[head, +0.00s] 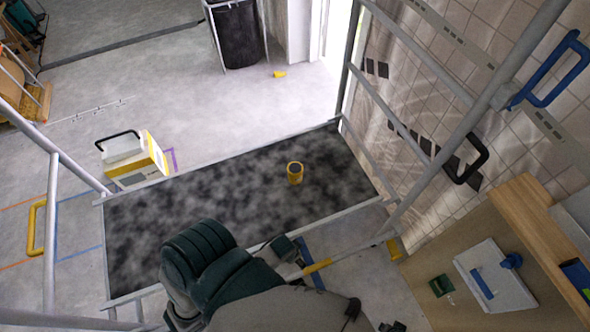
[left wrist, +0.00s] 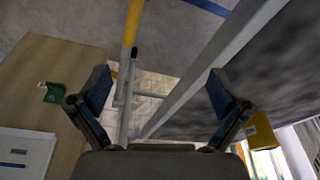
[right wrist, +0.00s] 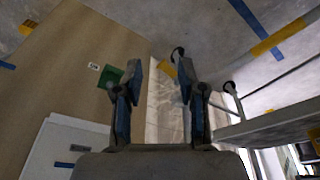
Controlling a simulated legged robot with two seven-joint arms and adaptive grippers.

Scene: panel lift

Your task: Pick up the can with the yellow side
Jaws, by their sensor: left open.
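The can with the yellow side (head: 295,173) stands upright on the dark mottled panel (head: 215,198), right of its middle, in the head view. Its top looks dark. In the left wrist view the yellow can (left wrist: 262,133) shows at the right, just outside the right-hand finger. My left gripper (left wrist: 157,92) is open with wide-spread fingers and nothing between them, beside the panel's rail. My right gripper (right wrist: 160,80) has its fingers apart, closer together than the left's, with nothing between them.
Metal rails (head: 330,218) frame the panel. A yellow and white box (head: 135,160) stands beyond its far left edge. A wooden surface at the right holds a white board (head: 496,277) and a green item (head: 441,285). The panel around the can is clear.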

